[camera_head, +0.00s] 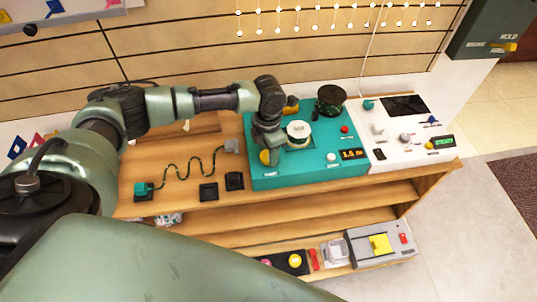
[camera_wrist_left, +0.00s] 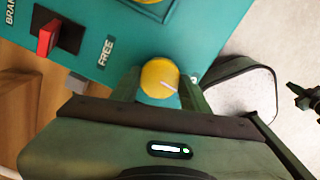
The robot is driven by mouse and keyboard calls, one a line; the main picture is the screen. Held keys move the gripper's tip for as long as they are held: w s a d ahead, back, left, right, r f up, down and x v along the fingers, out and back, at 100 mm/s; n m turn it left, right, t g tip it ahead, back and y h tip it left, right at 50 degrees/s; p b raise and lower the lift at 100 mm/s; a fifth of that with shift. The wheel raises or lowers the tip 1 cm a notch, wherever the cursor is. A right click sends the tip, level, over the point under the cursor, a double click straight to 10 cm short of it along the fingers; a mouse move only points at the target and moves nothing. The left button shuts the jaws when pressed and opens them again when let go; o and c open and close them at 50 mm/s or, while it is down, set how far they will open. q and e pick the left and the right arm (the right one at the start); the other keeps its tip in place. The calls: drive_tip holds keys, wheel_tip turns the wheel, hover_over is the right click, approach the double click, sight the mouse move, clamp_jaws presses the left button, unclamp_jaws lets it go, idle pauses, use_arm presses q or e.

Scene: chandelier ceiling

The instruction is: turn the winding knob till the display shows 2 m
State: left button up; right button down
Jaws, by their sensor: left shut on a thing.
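The teal winding unit (camera_head: 300,177) stands on the wooden bench. Its yellow winding knob (camera_head: 264,157) is at the left front, partly hidden by my left gripper (camera_head: 270,145). In the left wrist view the knob (camera_wrist_left: 158,74) shows a white pointer mark toward the lower right. My left gripper (camera_wrist_left: 160,95) is shut on the knob, one finger on each side. The display (camera_head: 353,154) on the unit's front right appears to read about 1.4 m, but the digits are small. A white spool (camera_head: 299,130) sits on top of the unit. My right gripper is not in view.
A dark spool (camera_head: 331,99) stands at the unit's back. A white panel (camera_head: 385,135) with knobs and a green display adjoins it on the right. A red switch (camera_wrist_left: 47,38) is near the FREE label.

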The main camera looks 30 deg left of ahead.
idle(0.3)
use_arm(q)
drive_tip(key=o, duration=1.4)
drive_tip(key=shift+c, duration=0.2)
drive_tip(key=shift+r, duration=3.95)
